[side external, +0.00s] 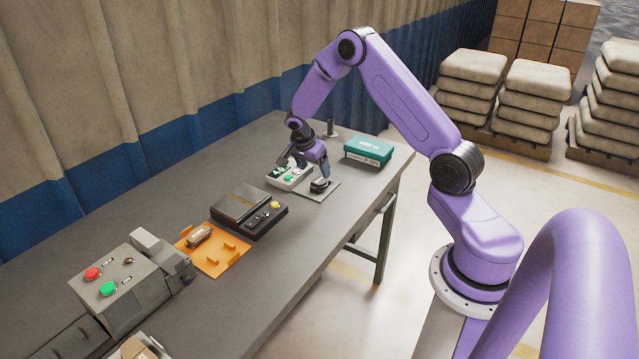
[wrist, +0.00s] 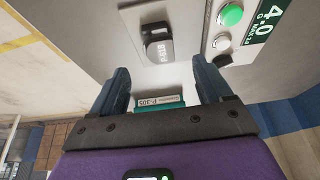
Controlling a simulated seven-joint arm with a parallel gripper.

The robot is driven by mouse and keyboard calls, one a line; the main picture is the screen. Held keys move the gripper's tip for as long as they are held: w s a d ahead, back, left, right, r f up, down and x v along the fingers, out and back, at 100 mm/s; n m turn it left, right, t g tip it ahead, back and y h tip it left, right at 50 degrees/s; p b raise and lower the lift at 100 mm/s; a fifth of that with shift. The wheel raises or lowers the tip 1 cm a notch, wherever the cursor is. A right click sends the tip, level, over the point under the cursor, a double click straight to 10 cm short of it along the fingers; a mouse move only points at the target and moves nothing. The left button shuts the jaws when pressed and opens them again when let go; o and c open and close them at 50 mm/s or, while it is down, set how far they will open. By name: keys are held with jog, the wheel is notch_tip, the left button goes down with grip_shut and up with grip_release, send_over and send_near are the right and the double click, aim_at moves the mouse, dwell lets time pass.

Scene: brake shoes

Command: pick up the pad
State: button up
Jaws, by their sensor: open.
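A small dark block with pale lettering, which looks like the pad (wrist: 157,44), lies on a light grey plate (wrist: 182,14). In the side external view the dark pad (side external: 319,186) sits on the plate (side external: 328,195), close under my gripper (side external: 310,176). In the wrist view my gripper (wrist: 163,72) is open, with its two dark fingers apart. The pad appears beyond the fingertips, roughly between them, and nothing is held. The exact gap between fingers and pad cannot be told.
Beside the plate is a white unit (side external: 287,176) with green and white buttons and a display reading 4.0. A teal box (side external: 368,151) stands behind at right. A black case (side external: 249,212), orange fixture (side external: 213,259) and grey control box (side external: 118,283) line the table.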

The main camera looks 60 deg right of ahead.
aim_at(320, 181)
jog(key=shift+x, duration=2.8)
jog(key=shift+s, duration=0.1)
jog(key=c, duration=1.3)
jog(key=shift+r, duration=0.1)
jog(key=shift+r, duration=0.1)
